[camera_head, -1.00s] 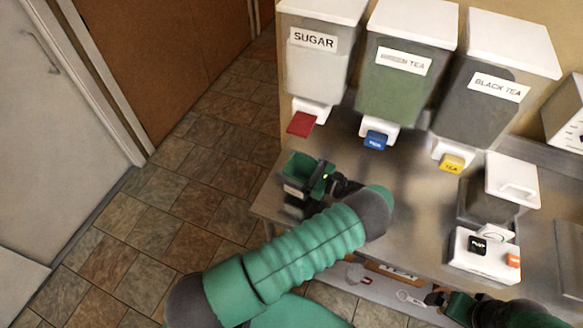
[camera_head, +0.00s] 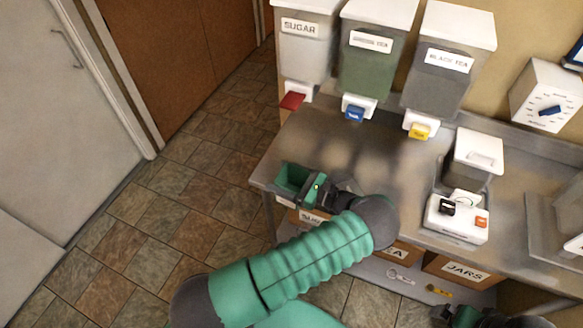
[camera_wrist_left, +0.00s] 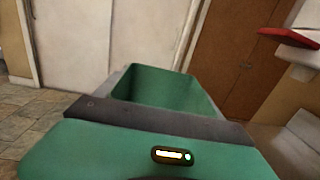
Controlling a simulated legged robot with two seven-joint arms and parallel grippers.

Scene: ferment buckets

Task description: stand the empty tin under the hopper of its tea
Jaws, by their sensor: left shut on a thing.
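My left gripper (camera_head: 314,190) is shut on a green, open-topped tin (camera_head: 290,178). It holds the tin over the left front corner of the steel counter, in front of the hoppers. The tin's inside (camera_wrist_left: 165,88) looks empty in the left wrist view. The SUGAR hopper (camera_head: 304,55) has a red tap (camera_head: 292,101). The GREEN TEA hopper (camera_head: 375,65) has a blue tap (camera_head: 354,113), and the BLACK TEA hopper (camera_head: 445,85) a yellow tap (camera_head: 420,131). The tin is under none of these taps. My right gripper (camera_head: 458,316) is low at the bottom right; its jaws are unclear.
A white device with buttons (camera_head: 457,222) stands on the counter (camera_head: 385,160), right of the free middle. A white box with a blue knob (camera_head: 548,98) is at the right. Boxes, one marked JARS (camera_head: 465,270), are on the shelf below. Floor is open to the left.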

